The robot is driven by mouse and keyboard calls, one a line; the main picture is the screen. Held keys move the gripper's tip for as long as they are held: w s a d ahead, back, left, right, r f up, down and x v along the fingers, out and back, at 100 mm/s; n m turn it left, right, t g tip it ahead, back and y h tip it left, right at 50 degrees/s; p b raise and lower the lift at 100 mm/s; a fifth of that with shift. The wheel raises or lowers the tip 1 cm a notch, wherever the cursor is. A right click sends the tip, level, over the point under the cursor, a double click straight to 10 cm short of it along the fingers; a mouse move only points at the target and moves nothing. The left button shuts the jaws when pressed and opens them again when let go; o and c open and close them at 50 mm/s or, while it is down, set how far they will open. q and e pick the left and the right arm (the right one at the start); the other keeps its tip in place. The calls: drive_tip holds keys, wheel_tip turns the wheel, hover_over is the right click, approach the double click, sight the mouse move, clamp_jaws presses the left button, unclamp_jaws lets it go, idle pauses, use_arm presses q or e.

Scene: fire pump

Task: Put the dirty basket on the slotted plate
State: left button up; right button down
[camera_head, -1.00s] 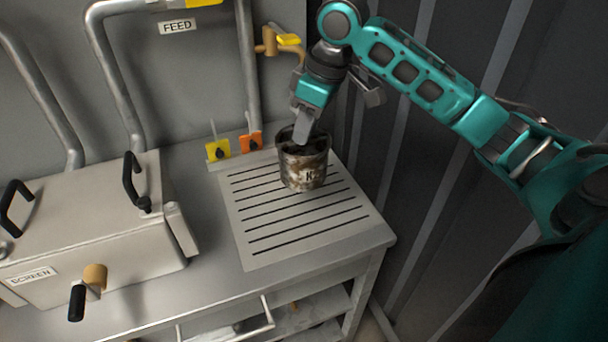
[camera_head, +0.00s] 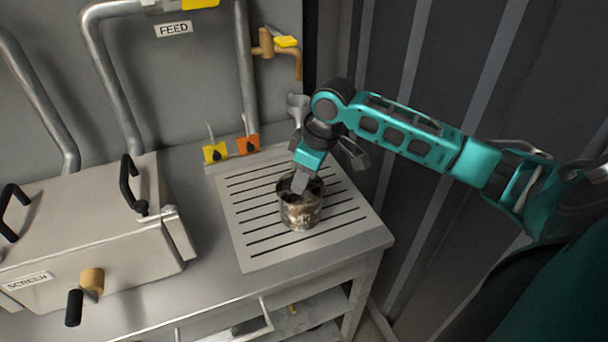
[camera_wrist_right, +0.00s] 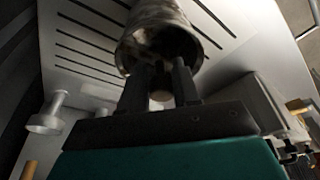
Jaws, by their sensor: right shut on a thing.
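The dirty basket (camera_head: 301,212) is a brown-stained, dark metal cup in the head view, at the middle of the slotted plate (camera_head: 262,259). It looks upright and at or very near the plate; I cannot tell if its base touches. My right gripper (camera_head: 299,184) reaches down into its top and is shut on it. In the right wrist view the basket (camera_wrist_right: 160,28) is at the gripper's fingers (camera_wrist_right: 160,85), with the plate's slots (camera_wrist_right: 90,45) behind. The fingers' exact grip inside the basket is partly hidden. My left gripper is in neither view.
A metal box labelled SCREEN (camera_head: 90,235) with black handles stands left of the plate. Yellow (camera_head: 215,152) and orange (camera_head: 248,145) tags, pipes and a brass tap (camera_head: 268,45) are behind. A dark ribbed wall (camera_head: 430,90) is at right. The plate around the basket is clear.

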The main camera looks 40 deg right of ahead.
drive_tip(key=c, duration=0.8)
unclamp_jaws()
drive_tip(key=v, duration=1.2)
